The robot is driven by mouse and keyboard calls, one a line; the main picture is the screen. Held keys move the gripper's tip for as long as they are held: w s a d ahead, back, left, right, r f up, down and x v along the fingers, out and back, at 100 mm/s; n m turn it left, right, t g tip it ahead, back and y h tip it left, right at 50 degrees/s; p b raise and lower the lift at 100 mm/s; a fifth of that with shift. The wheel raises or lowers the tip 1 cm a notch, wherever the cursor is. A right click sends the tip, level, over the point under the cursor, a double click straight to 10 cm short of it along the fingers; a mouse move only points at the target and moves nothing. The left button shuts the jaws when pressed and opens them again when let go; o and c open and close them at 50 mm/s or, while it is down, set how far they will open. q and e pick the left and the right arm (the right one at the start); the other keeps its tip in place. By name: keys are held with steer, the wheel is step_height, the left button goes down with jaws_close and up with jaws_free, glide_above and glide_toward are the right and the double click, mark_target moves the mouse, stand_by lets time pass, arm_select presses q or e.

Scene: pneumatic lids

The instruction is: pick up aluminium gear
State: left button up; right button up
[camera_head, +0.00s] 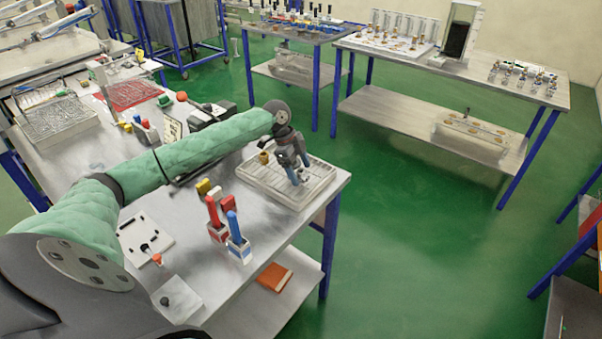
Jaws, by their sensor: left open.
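My left arm reaches from the left across the metal table. My left gripper (298,175) is open and points down over a pale shallow tray (262,183) near the table's right end. A small brass-coloured part (263,157) stands at the tray's left side, beside the gripper. I cannot pick out an aluminium gear for sure; parts in the tray under the fingers are too small or hidden by them. Nothing clearly shows between the fingers. My right gripper is not in view.
Red (215,220) and blue (236,238) upright-handled tools stand at the table's front edge, with red and yellow blocks behind. A wire basket (55,115) and red grid (130,93) lie at the far left. Green floor (420,230) is open to the right.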

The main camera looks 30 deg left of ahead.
arm_select(q)
steer(key=shift+f, duration=0.1)
steer(key=c, duration=1.1)
